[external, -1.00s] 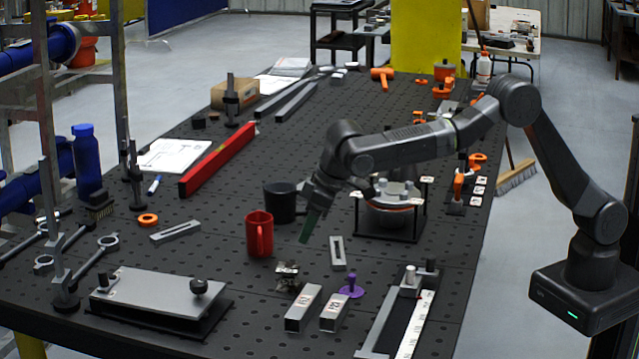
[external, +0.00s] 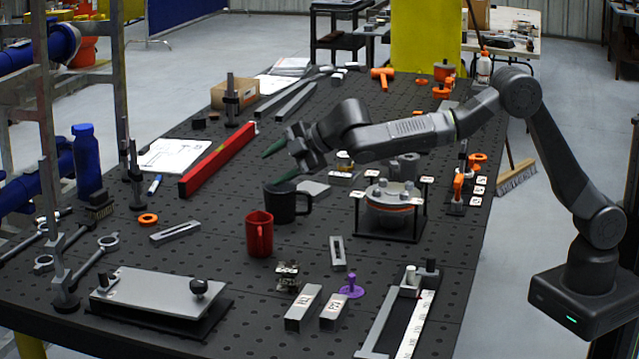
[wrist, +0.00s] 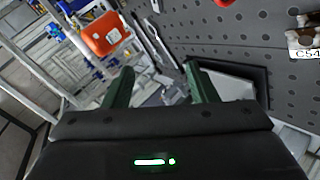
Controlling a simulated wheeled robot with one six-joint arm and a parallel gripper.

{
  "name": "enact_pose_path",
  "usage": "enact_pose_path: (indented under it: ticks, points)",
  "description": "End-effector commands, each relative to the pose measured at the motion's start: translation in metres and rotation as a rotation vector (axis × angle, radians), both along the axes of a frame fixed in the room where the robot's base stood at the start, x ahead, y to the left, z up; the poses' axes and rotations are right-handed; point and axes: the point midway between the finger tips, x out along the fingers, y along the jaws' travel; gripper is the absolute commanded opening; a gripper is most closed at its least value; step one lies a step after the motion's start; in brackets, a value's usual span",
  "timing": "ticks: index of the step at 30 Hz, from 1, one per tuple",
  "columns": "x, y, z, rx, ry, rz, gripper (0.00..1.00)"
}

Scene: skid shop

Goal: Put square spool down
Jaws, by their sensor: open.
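My gripper (external: 276,163) is open, with its two green fingers apart and pointing left. It is above the table, up and behind the black mug (external: 288,203) as seen in the external view. Nothing shows between the fingers in the wrist view (wrist: 160,88). I cannot tell for sure which part is the square spool. A flanged round part (external: 391,215) with bolts sits on a black stand at the right.
A red mug (external: 259,234) stands by the black mug. A purple knobbed piece (external: 351,287), a slotted grey bar (external: 338,253) and a plate fixture (external: 160,292) are near the front. A long red level (external: 218,160) lies left. Bare table shows between them.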

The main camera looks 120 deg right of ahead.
Motion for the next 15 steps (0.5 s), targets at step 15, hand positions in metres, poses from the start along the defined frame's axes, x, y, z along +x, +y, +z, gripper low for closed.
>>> enact_pose_path:
  ticks: [15]
  points:
    - [-0.004,0.022,0.003,-1.33,0.404,1.078,0.52]
